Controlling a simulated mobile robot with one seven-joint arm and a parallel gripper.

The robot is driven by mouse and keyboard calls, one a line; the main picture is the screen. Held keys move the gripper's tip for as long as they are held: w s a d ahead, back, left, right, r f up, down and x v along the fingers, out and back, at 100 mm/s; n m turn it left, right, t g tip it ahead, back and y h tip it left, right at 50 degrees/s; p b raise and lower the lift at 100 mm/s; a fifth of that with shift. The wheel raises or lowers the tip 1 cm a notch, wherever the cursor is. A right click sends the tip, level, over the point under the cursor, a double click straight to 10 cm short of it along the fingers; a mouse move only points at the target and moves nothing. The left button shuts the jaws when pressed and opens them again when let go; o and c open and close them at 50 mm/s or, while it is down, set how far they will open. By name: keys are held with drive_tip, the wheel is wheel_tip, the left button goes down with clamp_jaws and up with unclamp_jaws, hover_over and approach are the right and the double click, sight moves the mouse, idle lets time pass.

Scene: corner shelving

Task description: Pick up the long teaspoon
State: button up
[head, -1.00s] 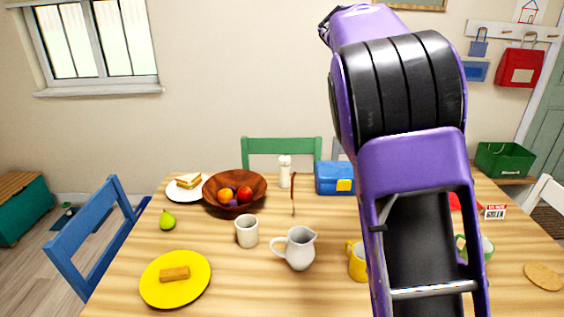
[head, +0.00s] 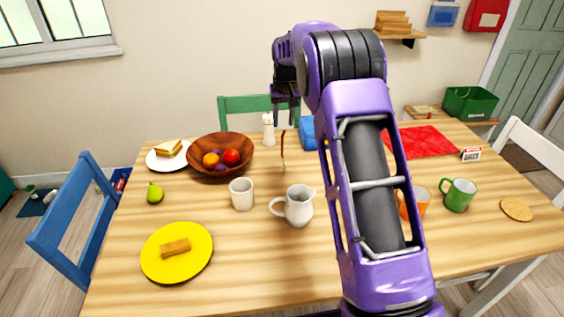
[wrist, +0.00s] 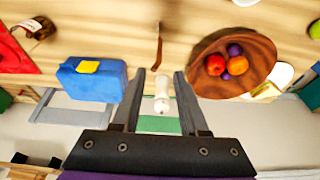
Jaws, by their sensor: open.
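The long teaspoon (head: 283,152) lies on the wooden table, with a thin reddish-brown handle pointing to the back and its other end toward the front. It also shows in the wrist view (wrist: 158,46), beyond my fingertips. My gripper (head: 286,110) hangs in the air above the far part of the table, near the handle end. In the wrist view my gripper (wrist: 160,76) is open and empty, its fingers apart and touching nothing.
A white shaker (wrist: 162,97) shows between my fingers, behind the teaspoon. A blue lunch box (wrist: 92,80) and a wooden fruit bowl (wrist: 262,60) flank it. A white jug (head: 299,207) and a white cup (head: 241,194) stand nearer the front.

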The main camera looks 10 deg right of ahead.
drive_tip(key=x, duration=1.4)
drive_tip(key=shift+f, duration=0.25)
drive_tip(key=shift+d, duration=0.1)
drive_tip(key=shift+c, duration=0.2)
clamp_jaws()
